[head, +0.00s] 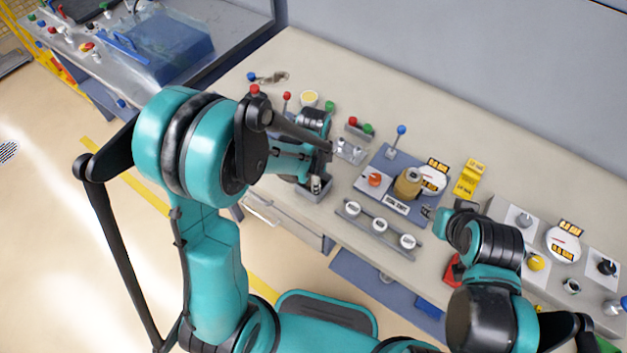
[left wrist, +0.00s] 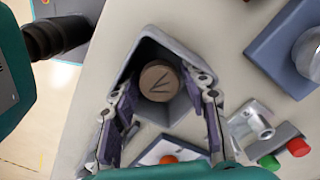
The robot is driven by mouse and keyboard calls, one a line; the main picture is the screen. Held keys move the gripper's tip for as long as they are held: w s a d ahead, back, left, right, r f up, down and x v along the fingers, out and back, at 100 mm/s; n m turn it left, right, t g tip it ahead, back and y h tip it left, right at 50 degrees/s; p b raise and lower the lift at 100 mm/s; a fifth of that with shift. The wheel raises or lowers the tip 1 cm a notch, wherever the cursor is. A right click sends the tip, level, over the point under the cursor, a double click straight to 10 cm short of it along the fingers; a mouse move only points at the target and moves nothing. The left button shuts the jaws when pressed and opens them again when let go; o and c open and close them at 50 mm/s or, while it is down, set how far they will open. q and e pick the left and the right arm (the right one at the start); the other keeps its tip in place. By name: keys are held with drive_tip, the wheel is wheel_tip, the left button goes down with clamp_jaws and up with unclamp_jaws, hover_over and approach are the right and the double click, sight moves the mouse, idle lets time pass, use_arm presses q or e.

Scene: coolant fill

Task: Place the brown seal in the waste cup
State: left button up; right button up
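The brown seal (left wrist: 158,80) is a round disc with a dark mark on its face, in the left wrist view. It lies inside the outline of the grey waste cup (left wrist: 128,66); whether it rests on the cup's bottom I cannot tell. The cup also shows in the head view (head: 304,193), below my left gripper (head: 316,182). In the left wrist view my left gripper (left wrist: 160,103) has its two fingers spread apart, with the seal beyond and between their tips and no contact visible. My right gripper (head: 432,213) is near the blue panel; its fingers are too small to read.
A blue panel (head: 368,188) with a brass-coloured cap (head: 407,183) and gauge stands right of the cup. A rack with several white round pieces (head: 379,225) lies along the front. A holder with red and green knobs (head: 358,132) stands behind.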

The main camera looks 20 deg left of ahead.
use_arm(q)
drive_tip(key=shift+r+p, duration=0.3)
wheel_tip(320, 180, up, 11)
drive_tip(key=p, duration=0.3)
drive_tip(key=s+a+r+n+t, duration=0.4)
drive_tip(key=s+r+n+t, duration=0.3)
drive_tip(key=n, duration=0.6)
drive_tip(key=s+r, duration=0.2)
drive_tip(key=s, duration=0.1)
drive_tip(key=shift+s+a, duration=0.15)
drive_tip(key=shift+a, duration=0.2)
wheel_tip(320, 180, down, 8)
drive_tip(key=b, duration=0.7)
drive_tip(key=shift+b, duration=0.35)
